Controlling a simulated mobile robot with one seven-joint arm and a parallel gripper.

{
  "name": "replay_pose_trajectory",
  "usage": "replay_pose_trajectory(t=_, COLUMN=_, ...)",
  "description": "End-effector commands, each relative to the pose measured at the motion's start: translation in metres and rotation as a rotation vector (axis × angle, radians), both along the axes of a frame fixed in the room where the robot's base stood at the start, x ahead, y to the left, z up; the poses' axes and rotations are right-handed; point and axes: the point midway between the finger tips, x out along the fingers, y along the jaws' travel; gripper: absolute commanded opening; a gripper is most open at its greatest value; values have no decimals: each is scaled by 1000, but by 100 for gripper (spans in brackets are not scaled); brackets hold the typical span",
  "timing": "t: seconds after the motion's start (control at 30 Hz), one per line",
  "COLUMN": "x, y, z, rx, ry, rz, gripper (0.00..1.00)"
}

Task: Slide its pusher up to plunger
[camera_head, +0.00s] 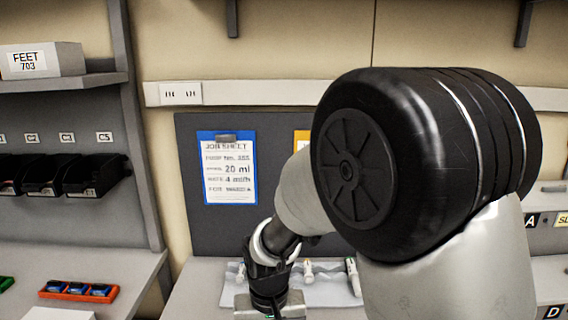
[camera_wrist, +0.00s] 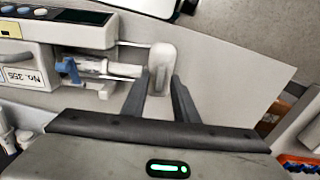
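In the wrist view the pump marked No. 355 (camera_wrist: 28,80) lies at the left. A syringe lies along it, with a blue clamp (camera_wrist: 70,70) across it and its pale plunger (camera_wrist: 95,66) pointing right. The light grey pusher (camera_wrist: 162,58) stands to the right of the plunger, at the end of thin metal rails. My gripper (camera_wrist: 162,85) has one finger on each side of the pusher, and both fingertips appear to touch it. Whether the pusher meets the plunger end is hard to tell. In the head view my gripper (camera_head: 268,285) is low over the bench, its fingertips hidden.
Several syringes (camera_head: 308,272) lie on a pale tray behind my gripper. A job sheet (camera_head: 228,168) reading 20 ml hangs on the back panel. Black bins (camera_head: 92,175) and an orange tray (camera_head: 78,291) are at the left. My arm hides much of the right side.

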Motion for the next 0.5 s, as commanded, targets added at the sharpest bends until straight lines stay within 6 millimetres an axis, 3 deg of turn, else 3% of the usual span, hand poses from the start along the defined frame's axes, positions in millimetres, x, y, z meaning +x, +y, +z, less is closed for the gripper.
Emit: replay_pose_trajectory(t=0.5, x=0, y=0, z=-6, rx=0, ry=1, rz=0, gripper=27)
